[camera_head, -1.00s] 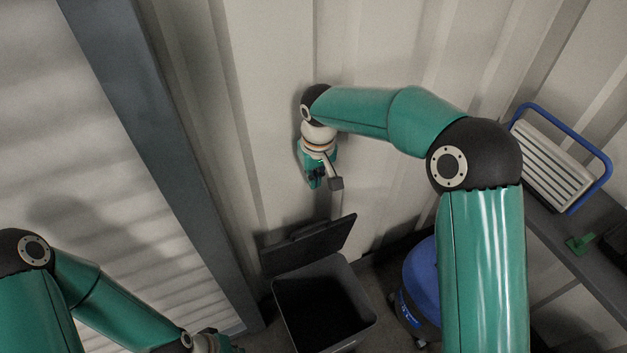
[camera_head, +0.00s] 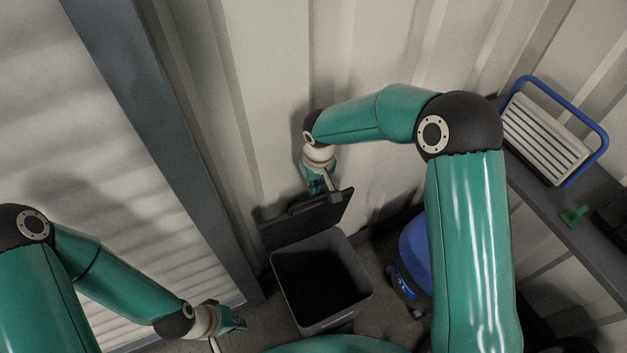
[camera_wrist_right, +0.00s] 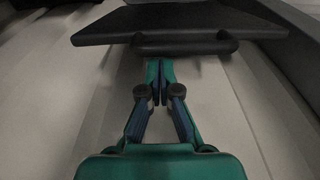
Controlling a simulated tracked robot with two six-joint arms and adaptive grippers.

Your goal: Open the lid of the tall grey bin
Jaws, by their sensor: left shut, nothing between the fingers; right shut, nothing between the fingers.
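The tall grey bin (camera_head: 337,322) stands on the floor by the wall, its dark inside showing. Its lid (camera_head: 290,222) is open, tilted up at the bin's back edge. My right gripper (camera_head: 318,186) is just behind and above the lid's upper edge, and I cannot tell if it touches. In the right wrist view the shut, empty right fingers (camera_wrist_right: 159,72) point at the dark bar along the near edge of the lid (camera_wrist_right: 185,25). My left gripper (camera_head: 238,326) is shut and empty, low at left of the bin.
A blue round machine (camera_head: 415,255) stands on the floor right of the bin. A grey shelf (camera_head: 545,200) at right holds a heater with a blue frame (camera_head: 545,138) and a small green item (camera_head: 574,216). Corrugated walls close off the back and left.

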